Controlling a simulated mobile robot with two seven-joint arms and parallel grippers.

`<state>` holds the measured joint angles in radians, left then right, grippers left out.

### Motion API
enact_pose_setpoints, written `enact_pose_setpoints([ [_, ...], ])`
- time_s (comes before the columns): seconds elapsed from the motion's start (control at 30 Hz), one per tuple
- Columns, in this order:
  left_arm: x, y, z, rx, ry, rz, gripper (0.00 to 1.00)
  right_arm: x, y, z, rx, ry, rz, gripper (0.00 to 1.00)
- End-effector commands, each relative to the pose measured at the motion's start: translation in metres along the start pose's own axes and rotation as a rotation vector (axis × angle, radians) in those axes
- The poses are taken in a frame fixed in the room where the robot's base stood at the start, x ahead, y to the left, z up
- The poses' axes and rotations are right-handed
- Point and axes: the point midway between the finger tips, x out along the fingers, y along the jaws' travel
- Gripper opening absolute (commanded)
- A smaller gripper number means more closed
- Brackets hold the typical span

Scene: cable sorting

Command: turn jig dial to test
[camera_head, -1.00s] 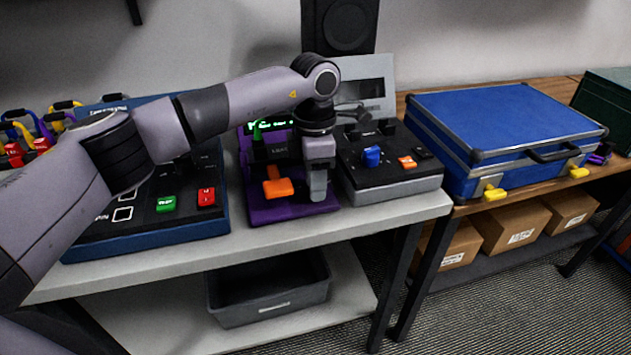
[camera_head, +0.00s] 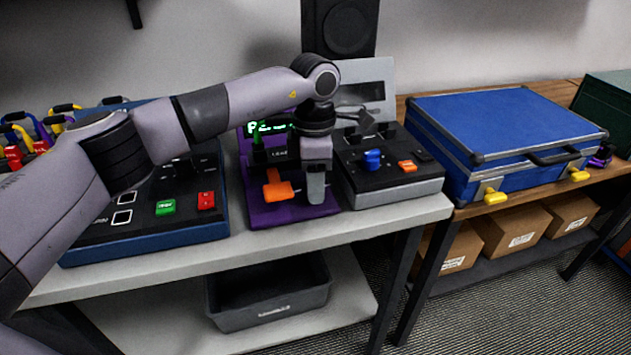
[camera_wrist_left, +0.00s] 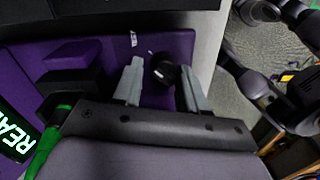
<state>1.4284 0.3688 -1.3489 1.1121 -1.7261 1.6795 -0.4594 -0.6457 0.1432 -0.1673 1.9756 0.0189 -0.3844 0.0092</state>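The purple jig (camera_head: 290,214) stands on the grey bench, with a lit green display (camera_head: 267,126), a green lead and an orange lever (camera_head: 278,191). My left gripper (camera_head: 316,192) points down over the jig's right part and hides the dial in the head view. In the left wrist view, a dark round knob (camera_wrist_left: 165,68), likely the dial, sits between the two grey fingertips of my left gripper (camera_wrist_left: 160,86). The fingers are apart, with gaps visible beside the knob. The dial's marks cannot be read. My right gripper is not visible.
A black-and-grey box with a blue knob (camera_head: 372,160) stands close right of the jig. A blue-framed panel with green and red buttons (camera_head: 206,200) stands left, under my arm. A blue case (camera_head: 500,125) lies further right. A dark bin (camera_head: 268,308) sits below.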

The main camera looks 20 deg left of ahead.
Motion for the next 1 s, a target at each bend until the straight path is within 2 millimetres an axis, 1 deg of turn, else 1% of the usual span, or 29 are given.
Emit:
enact_pose_setpoints([
  [0.17, 0.002, -0.001, 0.0, 0.002, 0.002, -0.004, 0.41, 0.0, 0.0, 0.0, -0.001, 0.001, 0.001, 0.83],
  [0.27, -0.002, -0.001, 0.001, 0.002, 0.002, -0.004, 0.41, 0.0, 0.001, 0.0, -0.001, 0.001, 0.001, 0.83],
  [0.37, -0.013, -0.001, 0.001, 0.002, 0.0, -0.002, 0.41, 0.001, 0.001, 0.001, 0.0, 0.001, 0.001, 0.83],
  [0.6, -0.053, -0.001, 0.001, 0.001, 0.0, -0.001, 0.41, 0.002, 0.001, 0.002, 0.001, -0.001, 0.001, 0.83],
  [0.7, -0.064, 0.0, 0.001, 0.0, 0.0, 0.0, 0.41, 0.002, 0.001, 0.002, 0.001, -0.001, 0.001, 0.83],
  [0.8, -0.069, 0.0, 0.0, 0.001, 0.001, -0.002, 0.41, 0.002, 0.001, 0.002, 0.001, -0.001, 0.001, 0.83],
  [1.0, -0.07, -0.001, 0.0, 0.001, 0.002, -0.003, 0.41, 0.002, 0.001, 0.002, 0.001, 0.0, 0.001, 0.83],
])
